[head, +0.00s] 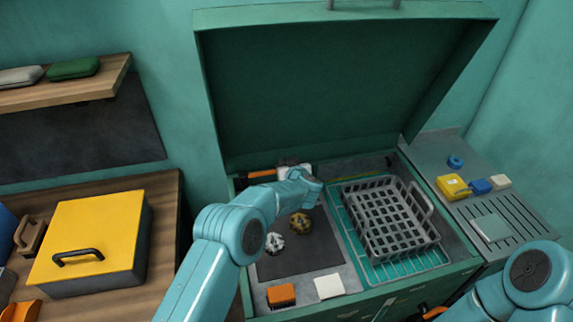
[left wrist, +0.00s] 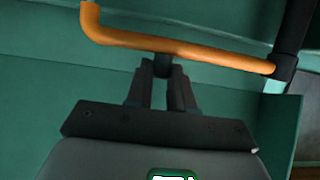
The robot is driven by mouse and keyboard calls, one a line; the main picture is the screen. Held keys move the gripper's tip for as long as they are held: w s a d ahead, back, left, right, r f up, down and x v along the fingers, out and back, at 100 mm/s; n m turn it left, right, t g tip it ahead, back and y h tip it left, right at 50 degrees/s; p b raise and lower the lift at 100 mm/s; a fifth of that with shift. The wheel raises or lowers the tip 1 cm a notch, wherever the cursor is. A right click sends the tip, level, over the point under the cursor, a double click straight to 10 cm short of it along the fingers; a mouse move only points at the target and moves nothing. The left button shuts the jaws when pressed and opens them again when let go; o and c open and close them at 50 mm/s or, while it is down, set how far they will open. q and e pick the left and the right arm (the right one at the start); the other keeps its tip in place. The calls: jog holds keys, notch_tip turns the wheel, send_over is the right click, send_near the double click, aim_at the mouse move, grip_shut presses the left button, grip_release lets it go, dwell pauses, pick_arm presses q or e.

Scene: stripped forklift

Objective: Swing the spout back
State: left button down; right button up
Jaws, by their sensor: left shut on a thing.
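The spout is an orange tube with a bent end; in the left wrist view the spout (left wrist: 185,48) runs across the top, its right end meeting a dark upright post. My left gripper (left wrist: 163,72) is shut on a short dark stub under the middle of the spout. In the head view the spout (head: 262,174) shows as a short orange piece at the back left of the sink unit, partly hidden by my left wrist.
A raised green lid (head: 310,90) stands behind the unit. A grey wire basket (head: 390,215) sits on the right. Two round scrubbers (head: 300,223), an orange sponge (head: 281,295) and a white block (head: 329,286) lie near my left arm. A yellow-topped box (head: 95,230) is at left.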

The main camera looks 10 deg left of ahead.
pick_arm(q)
jog(key=shift+w+d+r, duration=0.2)
jog(key=shift+d+r, duration=0.2)
jog(key=shift+d, duration=0.1)
jog(key=c, duration=1)
grip_release()
jog(key=shift+w+f, duration=0.15)
jog(key=shift+w+d+f, duration=0.2)
jog(key=shift+f, duration=0.1)
jog(key=shift+s+a, duration=0.1)
jog(key=shift+a, duration=0.15)
pick_arm(e)
jog(key=shift+w+d+f, duration=0.1)
jog(key=shift+w+f, duration=0.05)
jog(key=shift+w, duration=0.05)
pick_arm(q)
jog(key=shift+s, duration=0.15)
pick_arm(e)
jog(key=shift+s+d, duration=0.1)
